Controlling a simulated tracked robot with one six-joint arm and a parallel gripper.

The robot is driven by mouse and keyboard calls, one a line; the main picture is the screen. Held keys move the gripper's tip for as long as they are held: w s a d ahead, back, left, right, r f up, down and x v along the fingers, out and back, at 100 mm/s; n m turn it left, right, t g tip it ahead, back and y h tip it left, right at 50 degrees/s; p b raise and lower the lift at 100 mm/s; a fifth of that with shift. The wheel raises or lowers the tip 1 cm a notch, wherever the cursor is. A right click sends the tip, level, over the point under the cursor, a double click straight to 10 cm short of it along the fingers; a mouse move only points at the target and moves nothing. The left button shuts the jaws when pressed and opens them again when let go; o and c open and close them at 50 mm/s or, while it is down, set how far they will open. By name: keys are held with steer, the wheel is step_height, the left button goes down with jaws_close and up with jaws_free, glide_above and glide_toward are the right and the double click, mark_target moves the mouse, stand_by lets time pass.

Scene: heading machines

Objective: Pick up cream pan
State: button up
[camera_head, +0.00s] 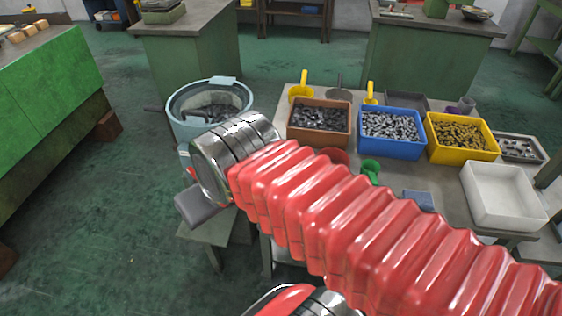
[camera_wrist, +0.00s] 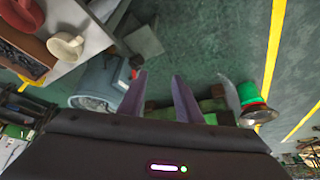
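The cream pan (camera_wrist: 65,45), a small round cup shape with a handle, sits near the edge of the grey table at the upper left of the wrist view. I cannot make it out in the head view, where my red arm covers part of the table. My gripper (camera_wrist: 160,75) shows two grey-purple fingers spread apart with nothing between them. They point over the green floor, to the right of the cream pan and apart from it. In the head view the fingertips are hidden.
A red pan (camera_wrist: 22,14) lies beside the cream one. A grey-blue tub (camera_head: 183,120) stands left of the table. The table holds brown (camera_head: 318,139), blue (camera_head: 394,148) and yellow (camera_head: 463,155) bins of small parts, a green scoop (camera_head: 370,168) and a white tray (camera_head: 503,218).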

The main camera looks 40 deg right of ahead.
steer(key=shift+o, duration=0.2)
steer(key=shift+o, duration=0.9)
steer(key=shift+w+d+f, duration=0.1)
steer(key=shift+f, duration=0.45)
steer(key=w+d+f+m+y, duration=0.55)
steer(key=f+m+y, duration=0.2)
steer(key=f, duration=0.35)
steer(key=s+d+f+m+t+h, duration=0.1)
steer(key=d+m, duration=0.3)
steer(key=d, duration=0.4)
steer(key=s+d+f+m+t+h, duration=0.1)
steer(key=d+f+m+t+h, duration=0.3)
steer(key=d, duration=0.5)
steer(key=s+d+f+m+t+h, duration=0.1)
steer(key=d+f+m+t+h, duration=0.1)
steer(key=d, duration=0.6)
steer(key=shift+d+f+m+t, duration=0.25)
steer(key=shift+f+m+t, duration=0.3)
steer(key=shift+m, duration=0.7)
steer(key=shift+w+f+h, duration=0.1)
steer(key=shift+h, duration=0.15)
